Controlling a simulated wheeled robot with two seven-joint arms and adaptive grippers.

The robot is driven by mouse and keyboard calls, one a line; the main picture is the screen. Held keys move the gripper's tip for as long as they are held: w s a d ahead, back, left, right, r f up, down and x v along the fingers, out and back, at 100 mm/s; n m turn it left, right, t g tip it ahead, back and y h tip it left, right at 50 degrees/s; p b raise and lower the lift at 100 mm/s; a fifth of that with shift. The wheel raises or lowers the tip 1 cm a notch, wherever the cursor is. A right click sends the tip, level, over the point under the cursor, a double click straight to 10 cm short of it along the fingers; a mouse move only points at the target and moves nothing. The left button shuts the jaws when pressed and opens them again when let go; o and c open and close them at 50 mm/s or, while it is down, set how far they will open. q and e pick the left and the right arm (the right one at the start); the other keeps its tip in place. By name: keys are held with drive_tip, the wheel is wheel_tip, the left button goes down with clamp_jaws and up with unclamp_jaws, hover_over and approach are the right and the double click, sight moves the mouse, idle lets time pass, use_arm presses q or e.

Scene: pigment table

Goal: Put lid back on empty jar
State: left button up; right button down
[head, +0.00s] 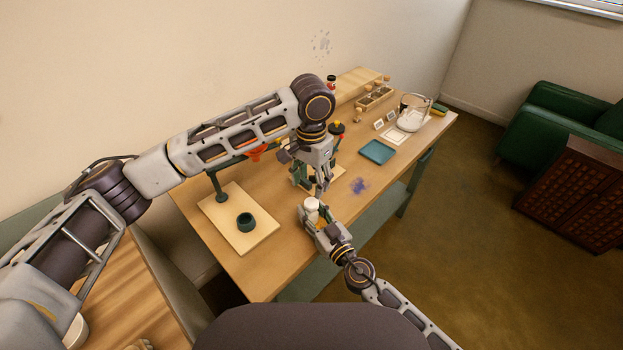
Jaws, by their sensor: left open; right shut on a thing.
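My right gripper (308,216) is shut on a small pale jar (312,205) at the near edge of the table. The jar looks roughly upright between the fingers. Its top is white, but it is too small to tell whether a lid is on it. My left gripper (321,190) is open and points down just above and slightly right of the jar. I see nothing between its fingers. I cannot make out a separate loose lid.
A dark green cup (245,222) stands on a pale board (222,233) at left. A glass vessel (413,118) and several small jars stand at the back. The front right tabletop is mostly clear.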

sight(311, 203)
use_arm(q)
drive_tip(key=n, duration=1.1)
drive_tip(key=shift+n, duration=0.4)
drive_tip(key=shift+f, duration=0.1)
idle(0.3)
drive_tip(key=shift+f, duration=3.95)
